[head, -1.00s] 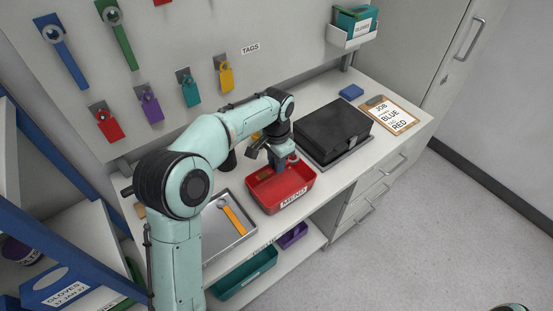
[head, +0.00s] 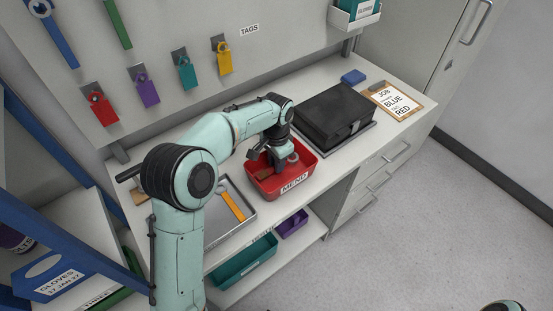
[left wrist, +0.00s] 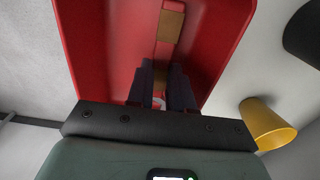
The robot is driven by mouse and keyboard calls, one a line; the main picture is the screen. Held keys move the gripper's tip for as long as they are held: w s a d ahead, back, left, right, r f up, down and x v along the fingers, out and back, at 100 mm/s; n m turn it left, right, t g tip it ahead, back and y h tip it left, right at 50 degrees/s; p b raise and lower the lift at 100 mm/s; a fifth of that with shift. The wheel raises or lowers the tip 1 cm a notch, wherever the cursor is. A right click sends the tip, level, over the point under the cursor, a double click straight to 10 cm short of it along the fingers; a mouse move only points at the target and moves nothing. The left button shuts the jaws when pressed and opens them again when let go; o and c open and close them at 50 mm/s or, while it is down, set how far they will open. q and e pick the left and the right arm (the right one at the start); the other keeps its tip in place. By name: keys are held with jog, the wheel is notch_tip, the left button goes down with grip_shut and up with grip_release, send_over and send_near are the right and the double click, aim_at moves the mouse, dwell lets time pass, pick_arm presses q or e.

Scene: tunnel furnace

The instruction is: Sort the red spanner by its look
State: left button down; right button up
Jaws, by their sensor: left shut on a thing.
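The red spanner (left wrist: 165,50) has a red handle with a brown patch on it. My left gripper (head: 277,166) is shut on the spanner, inside the red tray (head: 301,190) labelled MEND. The spanner's pale ring end (head: 293,158) shows beside the fingers in the head view. In the left wrist view the fingers (left wrist: 162,95) close around the spanner, and the red tray (left wrist: 85,25) surfaces lie behind it. Whether the spanner touches the tray floor I cannot tell. My right gripper is out of view.
A metal tray with an orange spanner (head: 232,205) lies left of the red tray. A black case (head: 335,113) stands to the right, with a clipboard (head: 397,99) reading BLUE and RED beyond. Teal (head: 245,262) and purple (head: 292,224) bins sit below. Coloured tags hang behind.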

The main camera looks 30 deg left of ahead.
pick_arm(q)
jog(key=shift+f, duration=0.15)
jog(key=shift+c, duration=2.3)
grip_release()
jog(key=shift+r+p, duration=1.7)
jog(key=shift+r, duration=1)
notch_tip(320, 180, up, 4)
jog(key=shift+f+p, duration=0.2)
jog(key=shift+p, duration=0.75)
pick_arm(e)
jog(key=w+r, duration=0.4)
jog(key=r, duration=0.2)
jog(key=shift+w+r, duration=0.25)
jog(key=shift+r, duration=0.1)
pick_arm(q)
jog(key=shift+s, duration=0.1)
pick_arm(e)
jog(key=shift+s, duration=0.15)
